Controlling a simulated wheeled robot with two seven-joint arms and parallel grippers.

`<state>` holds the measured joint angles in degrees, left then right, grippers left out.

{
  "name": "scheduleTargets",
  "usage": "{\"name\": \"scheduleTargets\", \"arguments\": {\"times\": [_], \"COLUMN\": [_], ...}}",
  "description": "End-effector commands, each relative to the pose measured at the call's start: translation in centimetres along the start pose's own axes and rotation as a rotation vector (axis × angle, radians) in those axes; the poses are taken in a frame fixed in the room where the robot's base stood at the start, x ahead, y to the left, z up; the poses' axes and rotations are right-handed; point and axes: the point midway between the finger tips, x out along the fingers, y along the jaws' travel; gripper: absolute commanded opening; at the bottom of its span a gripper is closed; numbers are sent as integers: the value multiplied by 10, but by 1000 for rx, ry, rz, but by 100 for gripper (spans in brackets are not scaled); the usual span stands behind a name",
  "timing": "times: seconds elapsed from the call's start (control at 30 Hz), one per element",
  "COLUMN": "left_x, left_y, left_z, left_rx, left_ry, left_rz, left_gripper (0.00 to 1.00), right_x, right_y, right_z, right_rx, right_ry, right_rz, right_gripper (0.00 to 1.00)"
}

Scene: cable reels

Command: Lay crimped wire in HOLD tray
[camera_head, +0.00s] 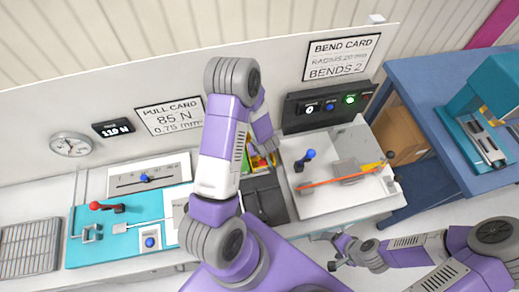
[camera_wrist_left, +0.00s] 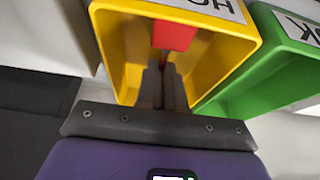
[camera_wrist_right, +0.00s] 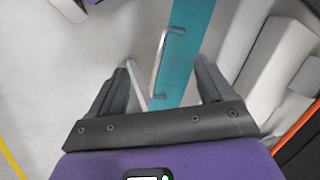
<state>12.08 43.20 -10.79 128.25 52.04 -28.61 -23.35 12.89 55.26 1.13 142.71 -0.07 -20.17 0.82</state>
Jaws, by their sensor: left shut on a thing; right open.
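In the left wrist view the yellow tray (camera_wrist_left: 240,48), with a partly cut-off label starting "HO", lies open right ahead of my left gripper (camera_wrist_left: 161,72). Its fingers reach in over the tray and are shut on a thin red wire (camera_wrist_left: 166,69). A blocky red piece (camera_wrist_left: 175,36) shows just beyond the fingertips, inside the tray's outline. Whether the wire touches the tray floor I cannot tell. In the head view my left arm hides the left fingertips and most of the trays. My right gripper (camera_head: 338,252) is open and empty; its spread fingers also show in the right wrist view (camera_wrist_right: 163,78).
A green tray (camera_wrist_left: 285,58) marked "OK" stands beside the yellow one. A white bending station (camera_head: 325,200) with an orange-red strip is right of my left arm. A teal bench plate (camera_head: 90,250) with a red-knobbed lever is at left. A blue table (camera_head: 415,85) stands right.

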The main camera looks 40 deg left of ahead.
Motion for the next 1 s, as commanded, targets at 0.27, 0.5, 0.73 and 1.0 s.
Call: {"name": "scheduleTargets", "arguments": {"times": [0.27, 0.5, 0.73, 1.0], "left_x": [0, -1, -31, -70], "left_y": [0, 0, 1, 0], "left_z": [0, 0, -1, -1], "left_rx": [0, 0, 2, 1], "left_ry": [0, 1, 2, 2], "left_rz": [0, 0, 3, 1], "left_gripper": [37, 37, 37, 37], "right_x": [0, 0, -7, -19], "right_y": [0, 0, -3, -7], "right_z": [0, 0, 0, 1], "right_rx": [0, 0, 0, 0], "right_ry": [0, 0, 0, 0], "right_rz": [0, 0, 0, 0], "right_gripper": [81, 81, 81, 81]}}
